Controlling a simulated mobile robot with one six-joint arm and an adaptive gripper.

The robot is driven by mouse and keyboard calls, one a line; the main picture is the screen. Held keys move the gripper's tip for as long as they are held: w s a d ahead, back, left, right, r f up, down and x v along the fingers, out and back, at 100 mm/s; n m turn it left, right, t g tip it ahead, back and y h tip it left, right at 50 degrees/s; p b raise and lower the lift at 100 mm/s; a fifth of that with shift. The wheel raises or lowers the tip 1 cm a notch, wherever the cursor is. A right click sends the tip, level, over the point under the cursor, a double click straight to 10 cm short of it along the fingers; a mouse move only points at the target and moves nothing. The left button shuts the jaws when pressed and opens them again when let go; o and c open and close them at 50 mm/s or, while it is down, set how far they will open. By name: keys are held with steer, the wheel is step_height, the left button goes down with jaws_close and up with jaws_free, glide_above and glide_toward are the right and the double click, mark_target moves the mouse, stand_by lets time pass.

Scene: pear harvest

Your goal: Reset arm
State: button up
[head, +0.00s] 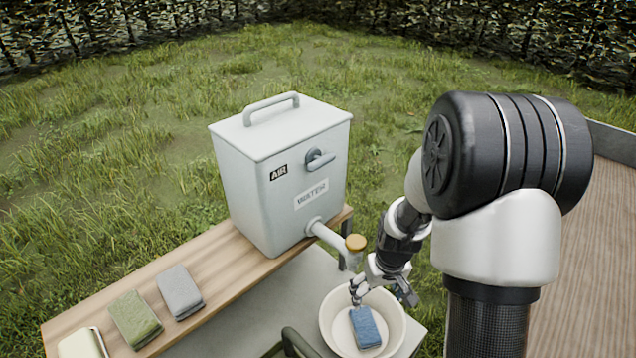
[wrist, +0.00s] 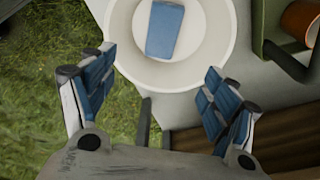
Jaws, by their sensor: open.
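My gripper (head: 383,286) is over the far side of a white round basin (head: 328,322) in the head view. In the wrist view my gripper (wrist: 158,92) has its two blue-padded fingers spread wide with nothing between them. A blue cloth or sponge (head: 365,328) lies inside the basin, apart from the fingers; it also shows in the wrist view (wrist: 165,29). The basin's rim shows at the top of the wrist view (wrist: 228,40). My arm bends down to the gripper from the right in the head view.
A grey box dispenser (head: 245,190) with a spout (head: 330,237) stands on a wooden bench (head: 215,270). A grey cloth (head: 179,292), a green cloth (head: 134,319) and a pale one (head: 82,345) lie at left. An orange-brown pot (wrist: 298,20) is at the wrist view's upper right.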

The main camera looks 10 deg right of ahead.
steer(key=s+a+r+t+b, duration=0.1)
steer(key=s+a+r, duration=0.2)
steer(key=r, duration=0.4)
steer(key=s+a+r+t+b, duration=0.1)
steer(key=s+a+r+b, duration=0.15)
steer(key=r, duration=0.45)
steer(key=s+a+r, duration=0.1)
steer(key=s+r, duration=0.2)
steer(key=s, duration=0.4)
steer(key=s+a+r+t+b, duration=0.1)
steer(key=s+a+r, duration=0.1)
steer(key=s, duration=0.4)
steer(key=shift+s+a+r+b, duration=0.25)
steer(key=shift+s+r+b, duration=0.05)
steer(key=shift+s+r, duration=0.1)
steer(key=shift+w, duration=0.1)
